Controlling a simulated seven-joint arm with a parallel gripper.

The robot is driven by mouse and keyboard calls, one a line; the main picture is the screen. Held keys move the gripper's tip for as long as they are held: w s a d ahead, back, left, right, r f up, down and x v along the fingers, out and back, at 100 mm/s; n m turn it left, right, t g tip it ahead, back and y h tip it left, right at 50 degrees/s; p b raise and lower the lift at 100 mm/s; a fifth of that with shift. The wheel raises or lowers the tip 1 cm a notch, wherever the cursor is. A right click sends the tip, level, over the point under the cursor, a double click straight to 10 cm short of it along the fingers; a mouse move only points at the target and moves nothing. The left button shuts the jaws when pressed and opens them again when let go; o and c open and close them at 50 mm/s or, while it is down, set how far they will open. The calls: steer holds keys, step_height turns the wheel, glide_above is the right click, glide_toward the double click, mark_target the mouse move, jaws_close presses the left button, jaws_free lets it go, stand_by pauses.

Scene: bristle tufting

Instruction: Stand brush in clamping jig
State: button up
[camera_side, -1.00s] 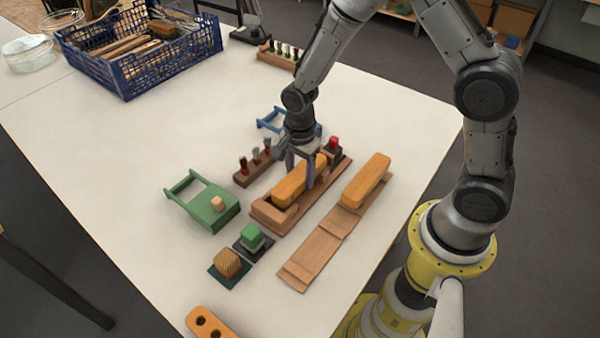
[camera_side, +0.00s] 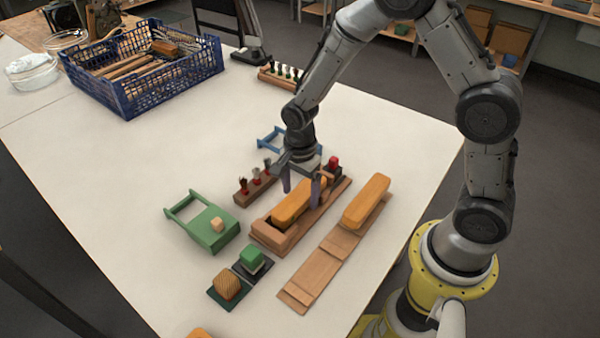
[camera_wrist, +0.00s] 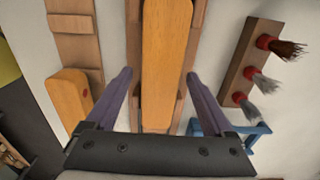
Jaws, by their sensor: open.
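A long orange wooden brush block (camera_side: 297,203) lies lengthwise in the wooden clamping jig (camera_side: 272,236), between its rails. In the wrist view the brush (camera_wrist: 166,45) runs up the middle of the jig (camera_wrist: 133,35). Whether it has bristles cannot be seen. My gripper (camera_side: 301,188) is over the brush, open, with one purple finger on each side of it. In the wrist view my gripper (camera_wrist: 159,75) shows a clear gap between each finger and the brush.
A similar orange block (camera_side: 366,201) lies on a stepped wooden board (camera_side: 320,265) to the right. A rack of small brushes (camera_side: 255,190) and a green holder (camera_side: 208,230) stand left. A red-topped block (camera_side: 334,164) is at the jig's far end. A blue crate (camera_side: 140,90) is farther back.

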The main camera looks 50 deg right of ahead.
step_height(320, 180, up, 10)
step_height(320, 180, up, 7)
steer(key=n+t, duration=0.2)
steer(key=n, duration=0.2)
glide_above(300, 194)
steer(key=s+d, duration=0.1)
steer(key=s, duration=0.3)
steer(key=s+d+r+n+t, duration=0.1)
steer(key=s+r+n, duration=0.2)
steer(key=s+n, duration=0.4)
steer(key=s+d+r+n+t, duration=0.1)
steer(key=s+r+n+t, duration=0.1)
steer(key=s+n, duration=0.5)
steer(key=shift+s+r+t, duration=0.3)
steer(key=shift+s+r, duration=0.3)
steer(key=shift+r, duration=0.2)
